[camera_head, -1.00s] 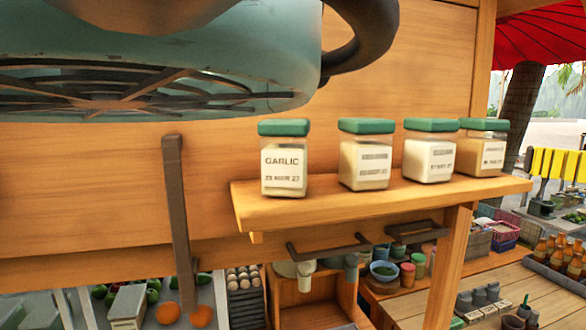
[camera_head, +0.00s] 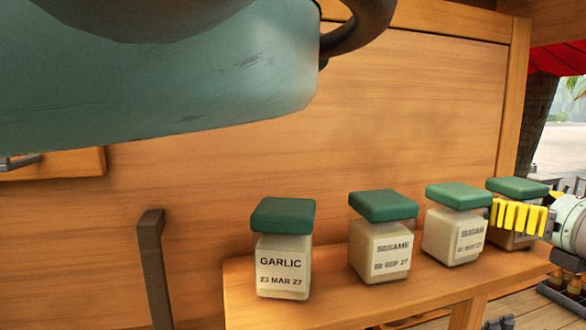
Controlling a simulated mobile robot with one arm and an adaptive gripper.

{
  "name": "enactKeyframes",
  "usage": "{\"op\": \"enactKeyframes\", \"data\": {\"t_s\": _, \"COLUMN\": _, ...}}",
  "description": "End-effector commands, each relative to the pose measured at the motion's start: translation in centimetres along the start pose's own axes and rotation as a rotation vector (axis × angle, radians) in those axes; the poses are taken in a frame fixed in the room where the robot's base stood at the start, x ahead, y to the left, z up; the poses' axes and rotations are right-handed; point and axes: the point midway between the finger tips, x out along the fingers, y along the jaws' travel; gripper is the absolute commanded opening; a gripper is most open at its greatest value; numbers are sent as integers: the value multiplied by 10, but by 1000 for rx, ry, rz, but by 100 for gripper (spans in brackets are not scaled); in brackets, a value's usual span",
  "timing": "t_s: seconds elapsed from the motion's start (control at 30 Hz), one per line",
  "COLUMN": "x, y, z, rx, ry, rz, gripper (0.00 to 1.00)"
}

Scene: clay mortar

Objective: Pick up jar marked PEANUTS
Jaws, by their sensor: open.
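Several square glass jars with green lids stand in a row on a wooden shelf (camera_head: 245,300). Their labels read GARLIC (camera_head: 283,262), SESAME (camera_head: 381,245) and SUGAR (camera_head: 455,232), left to right. The rightmost jar (camera_head: 512,187) has its label hidden behind my gripper, so I cannot read whether it says PEANUTS. My gripper (camera_head: 496,215), with yellow ribbed fingers, reaches in from the right edge. It is open and overlaps the front of the rightmost jar. I cannot tell whether it touches the jar.
A large teal object (camera_head: 150,95) with a dark curved handle (camera_head: 360,30) fills the upper left. A dark upright bar (camera_head: 153,265) stands left of the garlic jar. The wooden wall (camera_head: 420,110) is close behind the jars. The sugar jar is close to the rightmost jar.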

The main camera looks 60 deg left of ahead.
Motion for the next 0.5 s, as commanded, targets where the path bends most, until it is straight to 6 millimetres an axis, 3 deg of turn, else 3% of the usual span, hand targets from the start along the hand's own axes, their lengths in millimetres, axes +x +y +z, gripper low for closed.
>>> {"op": "enactKeyframes", "data": {"t_s": 0.3, "x": 2, "y": 2, "z": -1, "rx": 0, "ry": 0, "rz": 1, "gripper": 100}}
{"op": "enactKeyframes", "data": {"t_s": 0.5, "x": 2, "y": 2, "z": -1, "rx": 1, "ry": -1, "rz": 1, "gripper": 79}}
